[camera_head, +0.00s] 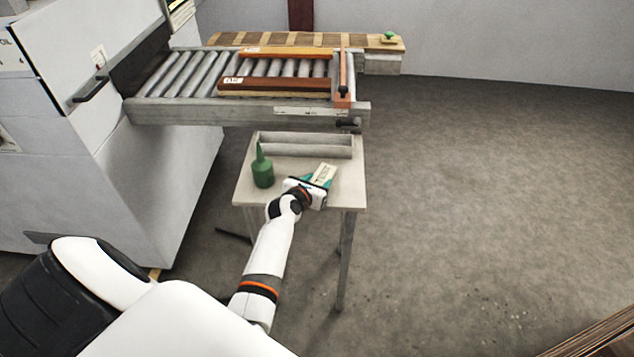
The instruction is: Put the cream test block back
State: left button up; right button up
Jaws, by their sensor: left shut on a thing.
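The cream test block (324,173) is a small pale piece with dark marks on its top, over the right part of the small table (349,198). My left gripper (318,181) is shut on it, with green fingertips at its sides. I cannot tell whether the block touches the tabletop or is held just above it. A grey tray (305,150) with long troughs stands at the back of the table, just behind the block, and looks empty. My right gripper is not in view.
A green bottle (262,170) with a pointed tip stands on the table left of my gripper. Behind the table is a roller conveyor (190,75) carrying reddish-brown boards (275,84). A large pale machine (100,170) is at the left.

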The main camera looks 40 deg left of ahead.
pick_arm(q)
jog(key=shift+f, duration=0.15)
jog(key=o, duration=1.1)
jog(key=shift+c, duration=0.2)
jog(key=shift+s+r, duration=0.1)
jog(key=shift+r, duration=0.2)
jog(key=p+v, duration=0.8)
jog(key=v, duration=0.3)
jog(key=shift+s, duration=0.4)
jog(key=shift+d+f, duration=0.1)
jog(key=shift+d, duration=0.1)
